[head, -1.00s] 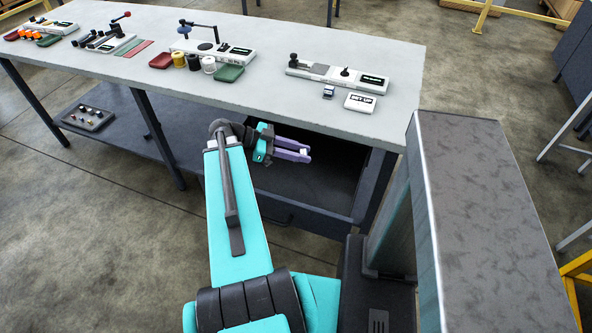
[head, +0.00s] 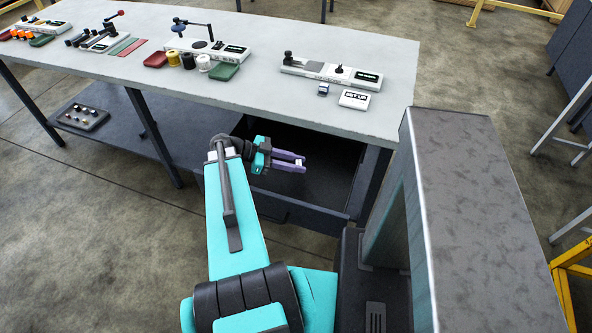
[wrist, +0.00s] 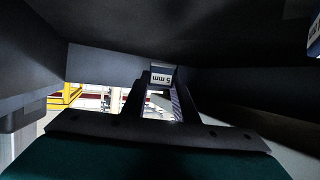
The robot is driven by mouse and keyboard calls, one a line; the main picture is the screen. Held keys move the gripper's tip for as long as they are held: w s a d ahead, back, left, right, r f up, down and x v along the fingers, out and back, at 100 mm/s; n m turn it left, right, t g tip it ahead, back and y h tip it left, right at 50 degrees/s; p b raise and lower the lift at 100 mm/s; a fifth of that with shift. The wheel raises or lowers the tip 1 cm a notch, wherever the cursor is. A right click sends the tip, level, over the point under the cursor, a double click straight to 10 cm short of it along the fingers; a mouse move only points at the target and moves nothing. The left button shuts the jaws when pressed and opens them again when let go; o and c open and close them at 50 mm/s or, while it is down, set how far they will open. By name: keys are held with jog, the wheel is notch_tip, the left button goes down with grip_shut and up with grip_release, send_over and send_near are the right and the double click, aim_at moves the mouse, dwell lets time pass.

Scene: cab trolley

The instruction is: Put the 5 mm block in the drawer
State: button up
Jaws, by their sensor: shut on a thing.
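The 5 mm block (wrist: 161,79) is small and dark with a white label that reads upside down in the wrist view. It sits between my fingertips. My gripper (head: 301,163) is shut on it, with its purple fingers pointing right in the head view. The open drawer (head: 290,210) is under the right part of the bench. My gripper is over or inside its dark opening; its exact height above the drawer floor is unclear. Dark drawer walls (wrist: 235,80) surround the fingers in the wrist view.
The bench top (head: 250,85) overhangs the back of the drawer. On it are a grey-white fixture (head: 330,73), a small block (head: 323,89) and a white label plate (head: 354,99). A blue-white thing (wrist: 314,42) shows at the wrist view's right edge; I cannot identify it.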

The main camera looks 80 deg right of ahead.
jog(key=shift+f, duration=0.1)
jog(key=shift+f+p, duration=0.5)
jog(key=shift+f, duration=1.3)
jog(key=shift+f, duration=0.1)
jog(key=o, duration=1.1)
jog(key=shift+r, duration=0.2)
jog(key=shift+w, duration=0.3)
jog(key=shift+b+v, duration=1.05)
jog(key=shift+v, duration=2.4)
